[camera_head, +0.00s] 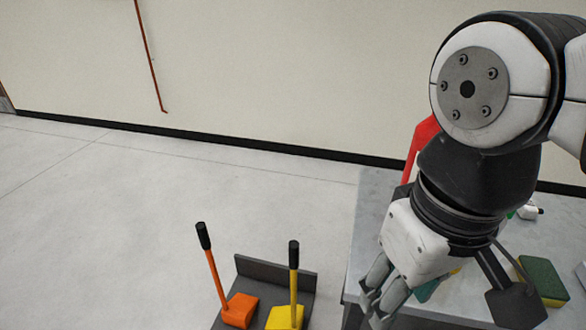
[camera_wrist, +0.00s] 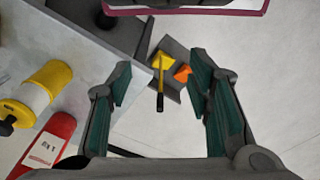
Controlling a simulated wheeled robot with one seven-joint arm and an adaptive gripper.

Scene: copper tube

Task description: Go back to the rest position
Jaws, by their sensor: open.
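My gripper (camera_head: 378,300) hangs beside the left edge of the grey table in the head view, pointing down. In the wrist view my gripper (camera_wrist: 160,76) has its two fingers wide apart, with nothing between them. Below it on the floor, a yellow-headed tool and an orange-headed tool show through the gap. A thin copper-coloured tube (camera_head: 150,58) runs down the far wall in the head view, well away from my gripper.
The grey table (camera_head: 368,205) holds a green-and-yellow sponge (camera_head: 543,279); a red object (camera_head: 420,140) is partly hidden by my arm. A dark floor stand (camera_head: 275,274) holds an orange tool (camera_head: 238,309) and a yellow tool (camera_head: 286,315). The floor to the left is clear.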

